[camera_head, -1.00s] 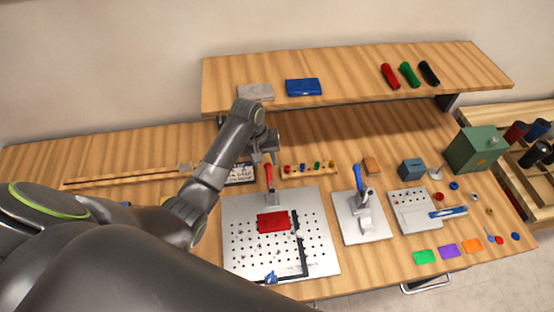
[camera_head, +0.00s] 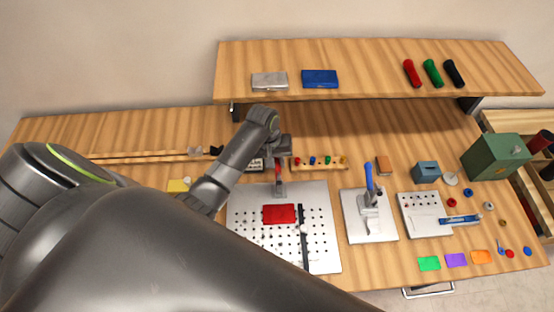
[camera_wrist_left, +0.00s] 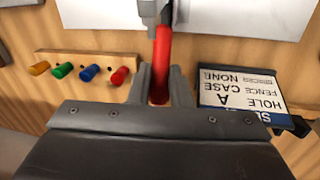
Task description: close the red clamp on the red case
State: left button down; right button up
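The red case (camera_head: 279,214) lies flat on the perforated metal plate (camera_head: 240,240). The clamp with the red handle (camera_head: 278,174) stands at the plate's back edge, behind the case, its handle raised. My left gripper (camera_head: 279,155) is at the upper end of this handle. In the left wrist view the red handle (camera_wrist_left: 162,50) runs down between the two fingertips (camera_wrist_left: 161,85), one on each side. Whether the fingers press on it I cannot tell. The wrist view does not show the case. My right gripper is in neither view.
A rack of small coloured pegs (camera_head: 320,162) is right of the gripper, and a printed card (camera_wrist_left: 240,92) is on its other side. A blue-handled clamp (camera_head: 369,185) stands on a separate plate. A shelf (camera_head: 370,75) spans behind. My arm covers the front left.

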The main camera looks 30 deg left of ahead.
aim_at(278, 165)
pick_arm(q)
jog(key=shift+r, duration=0.1)
dwell(0.3)
jog(key=t, duration=0.1)
jog(key=s+r+t+y, duration=0.1)
jog(key=shift+s+d+r+t+y, duration=0.1)
jog(key=shift+d+r+t+y, duration=0.1)
jog(key=shift+d+t+y, duration=0.15)
jog(key=shift+s+d+r+m+t+y, duration=0.2)
jog(key=shift+s+r+t+y, duration=0.25)
jog(key=shift+t, duration=0.45)
jog(key=shift+s+d+r+m+t+y, duration=0.1)
jog(key=shift+s+d+r+t+y, duration=0.15)
jog(key=shift+t+y, duration=0.45)
jog(key=shift+t, duration=0.25)
